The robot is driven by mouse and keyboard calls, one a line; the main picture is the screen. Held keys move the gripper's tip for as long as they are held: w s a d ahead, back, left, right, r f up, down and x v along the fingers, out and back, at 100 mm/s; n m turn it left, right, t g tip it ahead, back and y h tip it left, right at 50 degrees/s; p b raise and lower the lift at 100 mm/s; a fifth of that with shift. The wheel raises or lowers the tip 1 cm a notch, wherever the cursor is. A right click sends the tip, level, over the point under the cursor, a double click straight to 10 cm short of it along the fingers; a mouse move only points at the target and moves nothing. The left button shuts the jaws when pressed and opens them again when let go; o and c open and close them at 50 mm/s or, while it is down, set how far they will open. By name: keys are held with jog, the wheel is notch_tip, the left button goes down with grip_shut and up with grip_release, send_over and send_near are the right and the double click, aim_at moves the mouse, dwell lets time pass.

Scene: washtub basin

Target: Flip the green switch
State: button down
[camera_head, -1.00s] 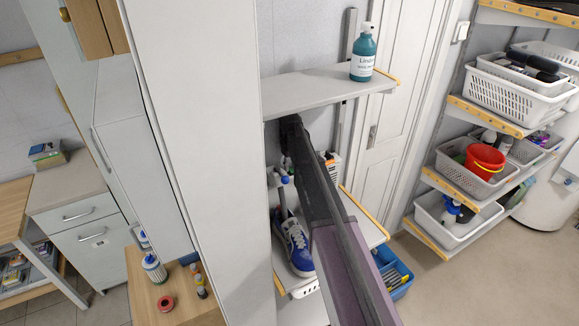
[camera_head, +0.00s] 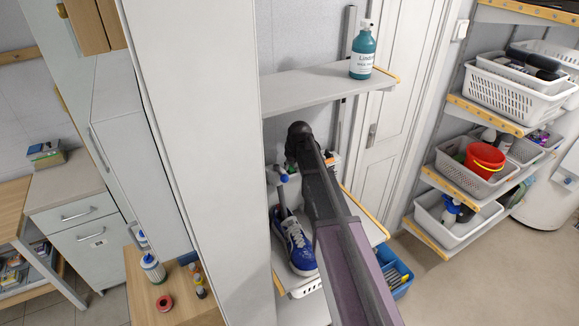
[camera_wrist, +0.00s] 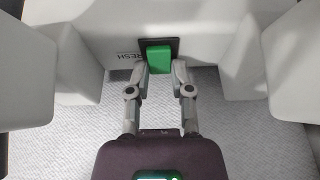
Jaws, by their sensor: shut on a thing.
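The green switch (camera_wrist: 159,56) shows in the wrist view. It sits in a dark square frame on a pale grey surface, with small dark lettering beside it. My gripper (camera_wrist: 160,70) has its two fingertips at the lower sides of the switch, one on each side, and is shut on it. In the head view the switch and the fingers cannot be made out. My dark arm reaches in there between the tall white cabinet and the shelves.
A teal bottle (camera_head: 363,51) stands on the upper shelf (camera_head: 320,90) above my arm. A blue shoe (camera_head: 296,243) lies on the lower shelf, close left of my arm. The tall white cabinet (camera_head: 195,130) borders the left. Baskets (camera_head: 512,90) fill the right shelves.

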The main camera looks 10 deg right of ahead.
jog(key=c, duration=0.5)
grip_release()
jog(key=shift+r, duration=0.1)
